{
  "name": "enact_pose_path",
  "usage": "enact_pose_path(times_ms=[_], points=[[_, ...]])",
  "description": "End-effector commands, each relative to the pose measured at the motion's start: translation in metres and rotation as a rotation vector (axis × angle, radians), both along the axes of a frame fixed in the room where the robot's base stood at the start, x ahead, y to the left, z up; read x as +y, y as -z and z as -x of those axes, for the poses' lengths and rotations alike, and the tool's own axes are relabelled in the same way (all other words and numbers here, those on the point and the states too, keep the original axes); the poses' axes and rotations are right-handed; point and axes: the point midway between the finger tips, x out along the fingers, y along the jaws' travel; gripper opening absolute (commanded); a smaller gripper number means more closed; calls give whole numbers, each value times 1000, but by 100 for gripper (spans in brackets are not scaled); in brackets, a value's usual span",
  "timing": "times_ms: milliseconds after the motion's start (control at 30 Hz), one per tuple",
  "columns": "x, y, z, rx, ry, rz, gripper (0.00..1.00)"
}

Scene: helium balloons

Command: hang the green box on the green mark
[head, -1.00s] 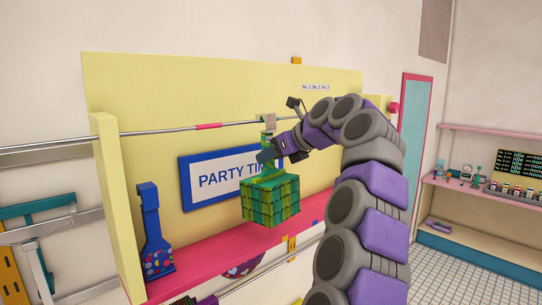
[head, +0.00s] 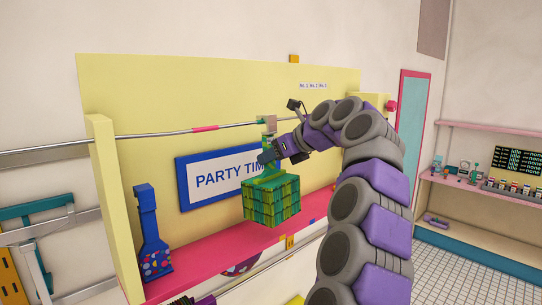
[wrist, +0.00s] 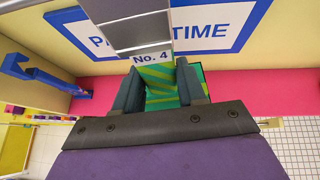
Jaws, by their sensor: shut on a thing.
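The green box (head: 271,201), with a plaid pattern of darker green and yellow lines, hangs below my gripper (head: 268,158) in front of the yellow panel. My gripper is shut on the green strap above the box; the strap (wrist: 160,85) shows between the two dark fingers in the wrist view. A "No. 4" label (wrist: 151,58) and a grey metal piece lie just beyond the fingers. The strap's top reaches a small greyish plate (head: 269,123) at the metal rail (head: 160,132); I cannot tell whether it is hooked on. I see a pink mark (head: 205,128) on the rail, but no clear green mark.
A blue "PARTY TIME" sign (head: 225,175) is behind the box. A yellow post (head: 110,200) stands at the left. Shelves with small items are at the far right.

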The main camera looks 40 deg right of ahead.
Motion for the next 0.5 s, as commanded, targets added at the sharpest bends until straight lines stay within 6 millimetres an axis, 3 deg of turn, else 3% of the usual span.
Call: enact_pose_path(times_ms=[33, 67, 367, 500], points=[[-1, 0, 0, -1, 1, -1, 4], [-1, 0, 0, -1, 1, -1, 41], [-1, 0, 0, -1, 1, -1, 70], [0, 0, -1, 0, 1, 1, 70]])
